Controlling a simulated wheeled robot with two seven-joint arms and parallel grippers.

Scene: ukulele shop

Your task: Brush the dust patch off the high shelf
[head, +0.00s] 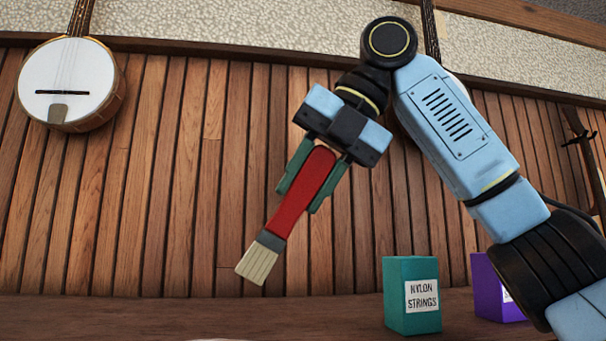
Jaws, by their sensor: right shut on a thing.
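My right gripper (312,179) is shut on the red handle of a brush (300,194). The brush tilts down to the left, and its pale bristles (259,261) point toward the high shelf (180,315). In the picture the bristle tips are above the shelf's front part, with wood panelling behind them; they look apart from the shelf. A pale sliver (222,339) shows at the bottom edge, too little to tell whether it is the dust patch. My left gripper is out of view.
A green box marked "NYLON STRINGS" (398,292) stands on the shelf right of the brush. A purple box (488,287) is partly behind my right arm. A banjo (66,80) hangs at upper left. The shelf's left part looks clear.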

